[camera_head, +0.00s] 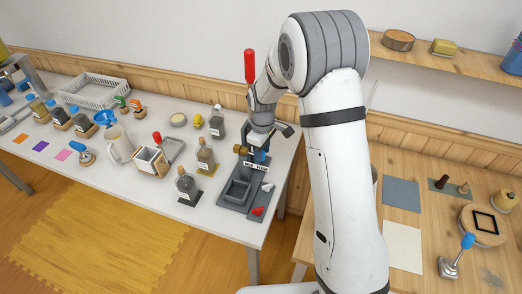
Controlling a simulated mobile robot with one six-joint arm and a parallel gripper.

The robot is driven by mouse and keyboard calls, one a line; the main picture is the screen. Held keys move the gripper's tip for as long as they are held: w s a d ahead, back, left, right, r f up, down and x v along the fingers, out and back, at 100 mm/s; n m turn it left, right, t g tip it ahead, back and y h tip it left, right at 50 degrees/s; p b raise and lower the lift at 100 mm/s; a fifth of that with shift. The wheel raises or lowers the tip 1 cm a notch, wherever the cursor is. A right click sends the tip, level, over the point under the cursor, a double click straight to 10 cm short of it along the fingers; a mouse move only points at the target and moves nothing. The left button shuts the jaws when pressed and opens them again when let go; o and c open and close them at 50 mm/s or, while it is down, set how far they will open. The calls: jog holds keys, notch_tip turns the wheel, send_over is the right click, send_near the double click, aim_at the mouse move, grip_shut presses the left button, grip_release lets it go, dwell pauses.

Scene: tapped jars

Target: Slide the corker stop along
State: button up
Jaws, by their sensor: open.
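The corker (240,191) is a dark grey stand near the right end of the white table, with a square tray, a small white label and a brass-coloured knob (240,149) on its left side. A small red piece (258,211) lies at the base's front; I cannot tell which part is the stop. A red handle (250,66) rises upright above, its lower end hidden by my arm. My gripper (267,147) is open, pointing down at the back of the corker, close to a blue part (261,157). Contact cannot be made out.
Corked bottles (187,186) stand left of the corker, with a wooden box (151,161) and a beige jug (119,144) further left. A wooden table (360,240) with a grey mat and a blue-handled tool (450,263) is at right.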

grip_shut()
dwell(0.3)
jog(key=shift+s+d+f+b, duration=0.1)
jog(key=shift+s+d+b, duration=0.05)
jog(key=shift+d+b, duration=0.15)
jog(key=shift+s+d+b, duration=0.2)
jog(key=shift+d+b, duration=0.05)
jog(key=shift+d, duration=0.25)
jog(key=shift+s+d+b, duration=0.2)
jog(key=shift+d, duration=0.25)
jog(key=shift+c, duration=0.8)
grip_release()
jog(key=shift+d, duration=0.1)
jog(key=shift+o, duration=0.8)
